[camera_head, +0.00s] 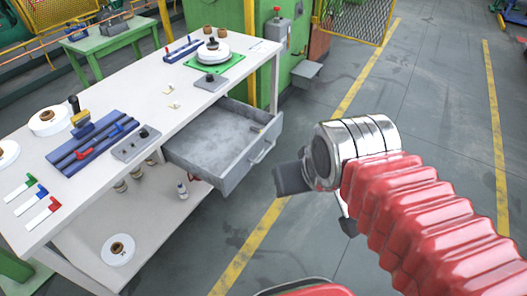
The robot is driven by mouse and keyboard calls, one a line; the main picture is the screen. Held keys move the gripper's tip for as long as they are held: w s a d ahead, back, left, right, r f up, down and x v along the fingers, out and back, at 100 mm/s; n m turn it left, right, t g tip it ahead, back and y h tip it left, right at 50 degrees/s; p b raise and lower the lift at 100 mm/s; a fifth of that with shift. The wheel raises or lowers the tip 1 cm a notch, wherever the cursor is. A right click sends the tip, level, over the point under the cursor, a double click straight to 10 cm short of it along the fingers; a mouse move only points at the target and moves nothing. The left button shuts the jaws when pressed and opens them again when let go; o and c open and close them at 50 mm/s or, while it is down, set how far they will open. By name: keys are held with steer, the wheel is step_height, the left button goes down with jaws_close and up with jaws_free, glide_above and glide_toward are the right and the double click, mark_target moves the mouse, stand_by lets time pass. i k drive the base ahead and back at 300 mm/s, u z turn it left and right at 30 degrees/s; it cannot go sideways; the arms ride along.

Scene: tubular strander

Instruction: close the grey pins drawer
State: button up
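The grey drawer (222,146) is pulled well out from under the white workbench top.
The white workbench (70,216) holds blue racks (92,143), white reels and a green mat (214,63). A small bottle (183,188) and a white reel (117,249) are on its lower shelf. A green machine stands behind. The grey floor right of the bench is clear, with yellow lines.

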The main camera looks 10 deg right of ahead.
mark_target(218, 147)
steer(key=i, duration=1)
